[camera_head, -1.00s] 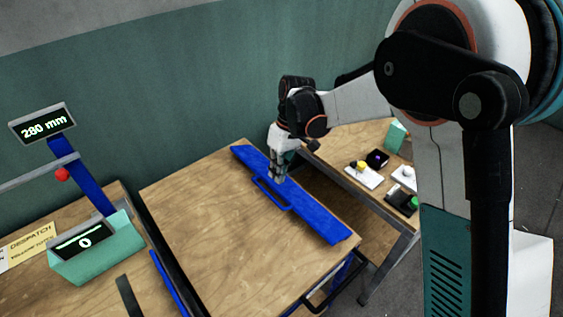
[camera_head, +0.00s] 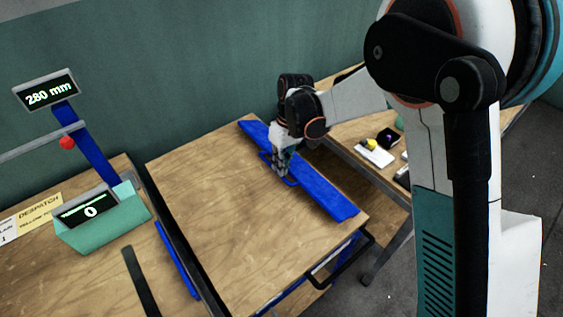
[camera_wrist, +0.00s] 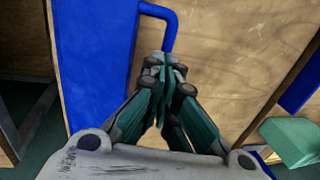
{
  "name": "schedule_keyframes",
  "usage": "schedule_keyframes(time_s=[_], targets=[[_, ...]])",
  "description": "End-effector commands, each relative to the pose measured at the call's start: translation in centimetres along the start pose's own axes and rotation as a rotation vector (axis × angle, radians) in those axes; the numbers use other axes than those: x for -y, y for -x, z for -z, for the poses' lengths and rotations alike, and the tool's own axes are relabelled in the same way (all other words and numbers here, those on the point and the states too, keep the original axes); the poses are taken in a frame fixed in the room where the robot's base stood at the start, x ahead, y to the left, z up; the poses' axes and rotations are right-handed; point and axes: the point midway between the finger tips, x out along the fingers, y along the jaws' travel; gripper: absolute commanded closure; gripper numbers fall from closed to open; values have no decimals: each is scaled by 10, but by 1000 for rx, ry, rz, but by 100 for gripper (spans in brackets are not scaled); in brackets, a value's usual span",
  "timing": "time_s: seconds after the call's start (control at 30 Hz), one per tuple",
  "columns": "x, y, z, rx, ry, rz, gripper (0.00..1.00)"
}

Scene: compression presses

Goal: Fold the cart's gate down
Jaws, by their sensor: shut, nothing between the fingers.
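The cart's gate is a long blue panel (camera_head: 325,192) along the right edge of the cart's wooden top (camera_head: 225,205). It fills the left of the wrist view (camera_wrist: 92,60). Its blue bar handle (camera_head: 292,183) sticks out over the wood; its bent end also shows in the wrist view (camera_wrist: 168,22). I cannot tell the panel's exact tilt. My gripper (camera_head: 281,173) is shut and empty, low over the wood at the handle. In the wrist view the fingertips (camera_wrist: 165,60) are together just below the handle's bend; they hide part of the handle, and contact is unclear.
Left of the cart, a bench carries a teal box (camera_head: 100,220) with a display and a "280 mm" readout (camera_head: 47,93). A bench at the right holds small button boxes (camera_head: 376,153). A black bar (camera_head: 345,258) juts from the cart's near right side. The cart top is clear.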

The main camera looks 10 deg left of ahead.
Motion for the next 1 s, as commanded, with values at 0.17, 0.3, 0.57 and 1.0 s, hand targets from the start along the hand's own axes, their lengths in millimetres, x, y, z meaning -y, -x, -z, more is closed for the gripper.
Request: schedule_keyframes(time_s=[0.17, 0.3, 0.57, 1.0], targets=[[14, -26, 0, 0, 8, -160, 100], [17, -43, 0, -1, 6, -267, 100], [18, -54, 0, -2, 1, -274, 100], [20, -38, 0, -2, 0, -273, 100]])
